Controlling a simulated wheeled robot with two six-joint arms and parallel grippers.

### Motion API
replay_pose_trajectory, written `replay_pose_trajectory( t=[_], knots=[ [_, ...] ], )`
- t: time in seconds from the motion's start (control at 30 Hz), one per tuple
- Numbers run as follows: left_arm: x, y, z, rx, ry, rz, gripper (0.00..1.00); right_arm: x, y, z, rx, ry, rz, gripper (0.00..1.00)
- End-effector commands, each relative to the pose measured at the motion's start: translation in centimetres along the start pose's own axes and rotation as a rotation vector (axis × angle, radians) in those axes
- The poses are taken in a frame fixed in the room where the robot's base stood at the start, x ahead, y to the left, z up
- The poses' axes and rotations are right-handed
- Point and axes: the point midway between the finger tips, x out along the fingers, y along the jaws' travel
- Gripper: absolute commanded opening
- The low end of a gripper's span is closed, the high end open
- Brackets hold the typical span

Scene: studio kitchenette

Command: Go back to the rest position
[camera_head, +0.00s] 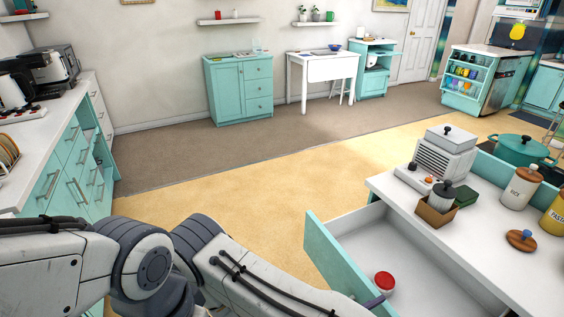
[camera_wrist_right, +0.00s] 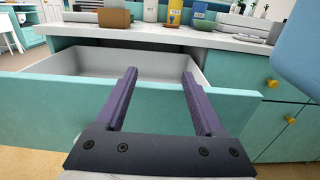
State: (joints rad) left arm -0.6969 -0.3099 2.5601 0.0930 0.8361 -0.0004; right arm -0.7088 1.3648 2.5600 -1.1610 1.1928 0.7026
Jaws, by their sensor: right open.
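My right gripper (camera_wrist_right: 160,72) is open in the right wrist view. Its two purple fingers are spread wide with nothing between them. They reach across the front of an open teal drawer (camera_wrist_right: 235,103), with the tips over its white inside; I cannot tell whether they touch it. In the head view a purple finger shows at the drawer front's (camera_head: 335,253) near end. A white and grey arm of mine crosses the bottom left of the head view. My left gripper is not in view.
A red-lidded item (camera_head: 384,281) is in the open drawer. The white counter (camera_head: 475,255) above holds a brown box (camera_head: 436,213), a rice canister (camera_head: 521,186) and a teal pot (camera_head: 522,149). A teal cabinet run stands at left. The yellow floor (camera_head: 255,205) between is clear.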

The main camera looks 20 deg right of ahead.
Motion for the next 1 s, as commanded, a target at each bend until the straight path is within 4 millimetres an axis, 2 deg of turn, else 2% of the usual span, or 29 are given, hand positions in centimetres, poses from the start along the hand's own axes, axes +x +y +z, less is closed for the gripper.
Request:
replay_pose_trajectory(
  t=[0.17,0.37,0.67,0.87,1.0],
  knots=[
    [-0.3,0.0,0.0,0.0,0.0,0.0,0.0,-0.6,0.2,0.8,0.044,0.018,-0.037,0.71],
    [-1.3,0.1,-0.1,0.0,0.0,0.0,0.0,-3.7,0.3,3.9,0.228,0.132,-0.221,0.71],
    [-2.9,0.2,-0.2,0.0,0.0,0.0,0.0,-10.7,0.2,7.7,0.505,0.487,-0.552,0.71],
    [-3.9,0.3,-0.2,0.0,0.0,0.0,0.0,-16.4,1.1,10.8,0.655,0.82,-0.726,0.71],
    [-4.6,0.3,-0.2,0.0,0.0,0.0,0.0,-20.5,2.1,13.8,0.74,1.082,-0.813,0.71]
  ],
)
